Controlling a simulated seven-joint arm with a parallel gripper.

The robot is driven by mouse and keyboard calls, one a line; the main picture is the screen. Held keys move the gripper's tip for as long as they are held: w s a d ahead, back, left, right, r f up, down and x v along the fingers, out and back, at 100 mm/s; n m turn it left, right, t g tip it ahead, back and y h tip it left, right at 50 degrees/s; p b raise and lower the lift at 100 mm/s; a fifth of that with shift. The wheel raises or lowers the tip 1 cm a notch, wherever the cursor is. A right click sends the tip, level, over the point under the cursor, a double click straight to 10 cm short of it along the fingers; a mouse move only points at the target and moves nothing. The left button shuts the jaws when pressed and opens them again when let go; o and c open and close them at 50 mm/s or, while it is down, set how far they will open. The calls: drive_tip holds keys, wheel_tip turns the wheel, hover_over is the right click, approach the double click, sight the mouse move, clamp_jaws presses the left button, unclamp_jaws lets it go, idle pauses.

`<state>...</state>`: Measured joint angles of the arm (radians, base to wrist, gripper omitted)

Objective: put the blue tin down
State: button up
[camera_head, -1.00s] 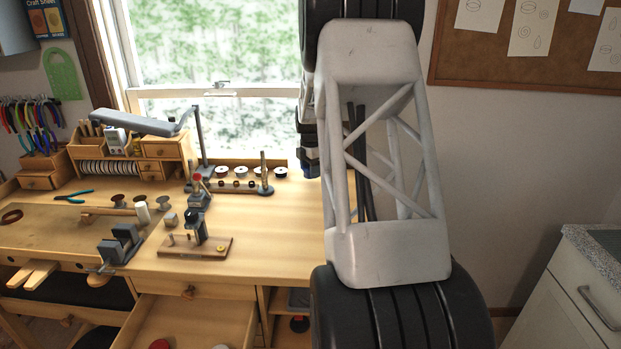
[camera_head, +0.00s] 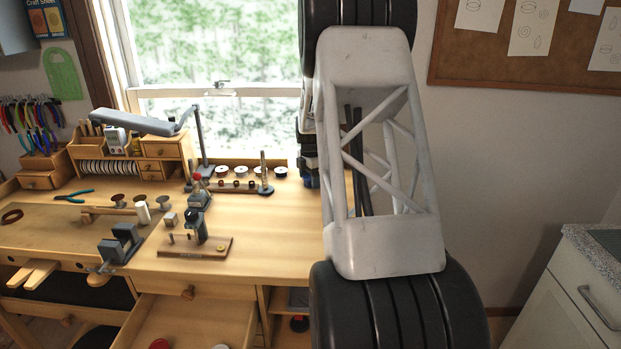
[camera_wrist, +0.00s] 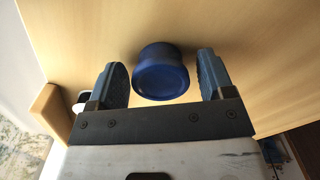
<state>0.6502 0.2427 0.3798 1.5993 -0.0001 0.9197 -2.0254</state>
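The blue tin (camera_wrist: 161,78) shows in the wrist view, with its round end toward the camera and a wooden surface behind it. My gripper (camera_wrist: 165,82) is open, with one dark finger on each side of the tin. A narrow gap shows between the tin and each finger. I cannot tell whether the tin's far end touches the wood. In the head view my gripper is mostly hidden behind my pale arm link, with a dark part of it showing at the link's left edge. I cannot make out the tin there.
The wooden workbench (camera_head: 275,240) has clear top left of my arm. A small wooden stand (camera_head: 195,247), a grey vise (camera_head: 120,243) and a row of spools (camera_head: 238,171) stand on it. An open drawer (camera_head: 190,325) juts out below. A window is behind.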

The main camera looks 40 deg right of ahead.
sight(310, 176)
drive_tip(key=shift+o, duration=0.3)
drive_tip(key=shift+r, duration=0.15)
wheel_tip(310, 176, up, 12)
idle(0.7)
drive_tip(key=shift+a, duration=0.1)
idle(0.6)
